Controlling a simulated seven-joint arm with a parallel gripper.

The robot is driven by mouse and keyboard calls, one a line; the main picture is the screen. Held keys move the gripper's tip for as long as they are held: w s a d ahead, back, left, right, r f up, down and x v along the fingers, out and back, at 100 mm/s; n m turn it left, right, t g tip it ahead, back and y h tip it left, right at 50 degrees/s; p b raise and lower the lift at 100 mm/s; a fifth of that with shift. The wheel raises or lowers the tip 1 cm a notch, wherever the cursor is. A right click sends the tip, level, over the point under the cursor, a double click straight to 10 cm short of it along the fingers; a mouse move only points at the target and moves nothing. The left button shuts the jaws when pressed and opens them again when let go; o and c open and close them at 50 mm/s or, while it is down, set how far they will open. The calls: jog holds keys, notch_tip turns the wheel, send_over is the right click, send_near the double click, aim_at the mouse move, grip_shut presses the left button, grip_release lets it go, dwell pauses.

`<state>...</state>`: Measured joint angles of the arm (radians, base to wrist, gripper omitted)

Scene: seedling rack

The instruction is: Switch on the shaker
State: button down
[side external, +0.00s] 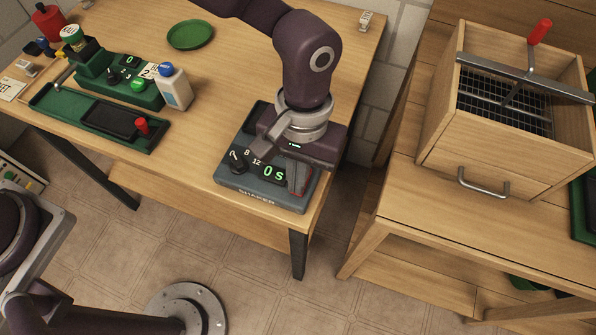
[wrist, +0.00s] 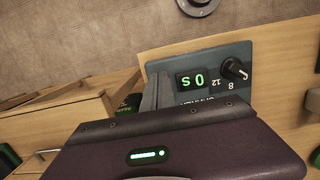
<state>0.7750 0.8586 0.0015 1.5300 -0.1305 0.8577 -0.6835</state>
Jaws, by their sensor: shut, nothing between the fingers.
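The shaker (side external: 232,183) is a blue-grey box at the right front corner of the left table. Its lit green display (side external: 273,173) reads 0 s, and a black dial knob (side external: 237,160) with numbers around it sits to the left. The wrist view shows the shaker (wrist: 215,58), its display (wrist: 192,81) and its knob (wrist: 235,69) upside down. My gripper (side external: 298,186) is shut and empty, low over the panel right of the display. Something reddish shows beside the fingers; I cannot tell whether they touch it. My gripper (wrist: 154,96) hides that end of the panel in the wrist view.
A green device (side external: 118,90) with dials, a blue-capped bottle (side external: 175,88) and a dark green tray (side external: 60,108) stand on the table's left side. A green plate (side external: 190,34) lies behind. A wooden sieve box (side external: 487,155) stands on the right table, across a gap.

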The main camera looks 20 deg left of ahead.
jog(key=shift+w, duration=0.1)
jog(key=shift+w+r, duration=0.2)
jog(key=shift+w, duration=0.45)
notch_tip(320, 180, up, 14)
jog(key=s, duration=0.2)
dwell(0.4)
